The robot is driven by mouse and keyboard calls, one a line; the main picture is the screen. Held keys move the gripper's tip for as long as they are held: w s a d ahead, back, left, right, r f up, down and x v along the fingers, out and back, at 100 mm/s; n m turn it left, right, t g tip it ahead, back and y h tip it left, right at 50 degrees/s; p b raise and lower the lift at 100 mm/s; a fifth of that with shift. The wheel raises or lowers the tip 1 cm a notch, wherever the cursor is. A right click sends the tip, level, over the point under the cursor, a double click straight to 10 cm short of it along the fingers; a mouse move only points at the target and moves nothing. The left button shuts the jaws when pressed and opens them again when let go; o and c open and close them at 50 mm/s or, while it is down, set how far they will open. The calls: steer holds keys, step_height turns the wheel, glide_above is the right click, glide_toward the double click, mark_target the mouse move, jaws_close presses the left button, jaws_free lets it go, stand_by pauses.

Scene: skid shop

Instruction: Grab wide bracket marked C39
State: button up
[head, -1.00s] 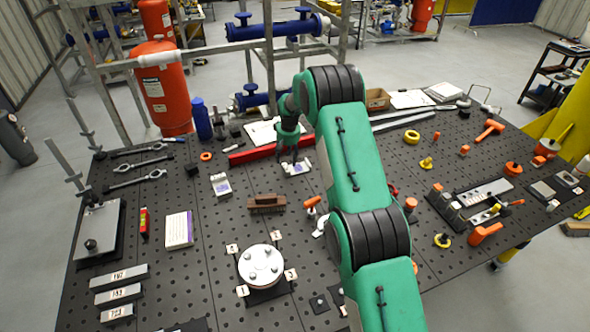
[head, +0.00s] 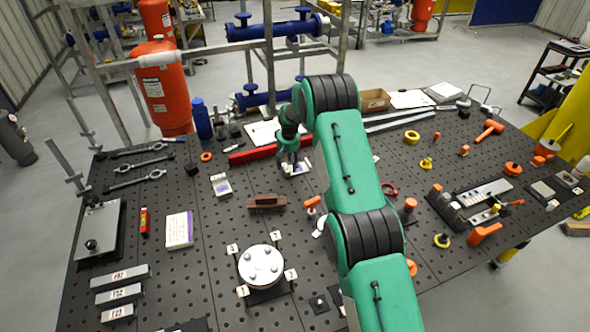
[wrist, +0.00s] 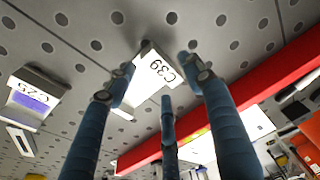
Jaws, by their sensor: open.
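The bracket marked C39 (wrist: 150,76) lies on the dark perforated table, its white label showing between my fingers in the wrist view. In the head view this bracket (head: 303,166) is partly hidden behind my gripper (head: 291,165). My gripper (wrist: 160,85) is open, with two fingers on either side of the label and a third at its near end. I cannot tell whether any finger touches it. A similar bracket marked C29 (wrist: 36,97) lies apart to the left; it also shows in the head view (head: 221,185).
A long red bar (head: 254,154) lies close to C39, behind my gripper; it also crosses the wrist view (wrist: 262,85). A brown block (head: 266,203) and a round white flange (head: 261,266) sit nearer the front. The table around C29 is mostly clear.

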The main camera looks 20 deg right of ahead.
steer(key=shift+w+f, duration=0.1)
steer(key=shift+f, duration=0.65)
jaws_close()
